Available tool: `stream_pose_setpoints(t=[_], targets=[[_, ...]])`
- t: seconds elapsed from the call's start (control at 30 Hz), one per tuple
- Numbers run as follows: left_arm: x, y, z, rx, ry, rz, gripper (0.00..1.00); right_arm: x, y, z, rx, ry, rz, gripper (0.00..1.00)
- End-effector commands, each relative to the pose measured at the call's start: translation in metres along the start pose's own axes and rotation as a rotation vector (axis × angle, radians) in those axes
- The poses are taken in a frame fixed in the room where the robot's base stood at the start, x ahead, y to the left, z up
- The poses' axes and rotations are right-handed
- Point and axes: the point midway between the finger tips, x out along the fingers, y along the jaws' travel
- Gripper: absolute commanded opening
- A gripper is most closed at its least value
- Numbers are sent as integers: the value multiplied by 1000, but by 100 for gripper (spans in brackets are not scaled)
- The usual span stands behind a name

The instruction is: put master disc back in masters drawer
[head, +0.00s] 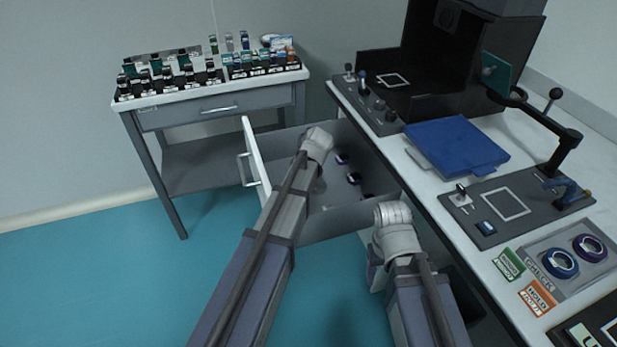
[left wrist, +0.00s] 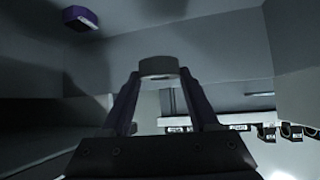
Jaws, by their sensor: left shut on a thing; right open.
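The drawer (head: 340,217) under the right-hand bench is open, its white front facing left. Several small dark pieces with purple and white markings (head: 353,178) sit along its right side; one purple-edged piece (left wrist: 80,18) shows in the left wrist view. My left arm reaches over the drawer; its fingertips are hidden by the wrist in the head view. In the left wrist view my left gripper (left wrist: 158,80) is shut on a small grey disc-like thing (left wrist: 158,67), probably the master disc, with drawer walls around it. My right gripper (head: 376,272) is open and empty, in front of the bench.
A side table (head: 150,101) with racks of small bottles stands behind the drawer. The bench (head: 420,180) carries a dark machine (head: 430,80), a blue closed case (head: 456,145), and a grey tray (head: 572,285) holding a blue and a purple ring. Floor to the left is clear.

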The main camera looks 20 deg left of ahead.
Motion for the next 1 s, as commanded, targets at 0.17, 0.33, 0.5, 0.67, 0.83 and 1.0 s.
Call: stream_pose_setpoints(t=[0.17, 0.33, 0.5, 0.67, 0.83, 1.0], targets=[[4, -2, -1, -10, 2, -12, 0, 2, 0, 0, 0, 0, 0, 66], [10, -2, 8, -9, 2, -11, 0, 13, -1, -1, 0, 0, 1, 66], [25, -1, 28, -8, 2, -10, 0, 37, -2, -2, -1, 0, 5, 66], [39, -1, 46, -8, 2, -10, 0, 60, -4, -4, -3, 1, 9, 66], [42, -1, 50, -8, 2, -9, 0, 65, -4, -4, -5, 1, 9, 66], [44, -1, 53, -8, 2, -9, 0, 69, -5, -4, -5, 1, 9, 66]])
